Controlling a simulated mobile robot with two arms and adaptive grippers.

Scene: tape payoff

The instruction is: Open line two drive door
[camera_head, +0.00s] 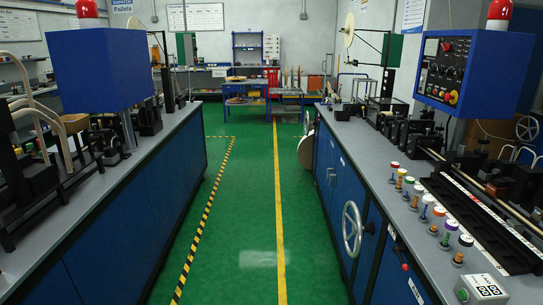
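The right-hand bench has a dark blue cabinet front (325,160) with several door panels facing the aisle. A grey handwheel (352,226) stands out from this front, and a small red-tipped lever (403,267) sits nearer to me. White labels are on the panels, too small to read. The panels look shut; I cannot tell which one is the line two drive door. The left-hand bench also has a blue cabinet front (150,215), with no handle visible. Neither of my grippers is in view.
A green aisle (240,220) with a yellow line runs clear between the benches. A blue table (246,90) stands at the far end. A blue control box (470,75) overhangs the right bench, which carries several colour-topped pegs (410,190). Another blue box (100,75) overhangs the left bench.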

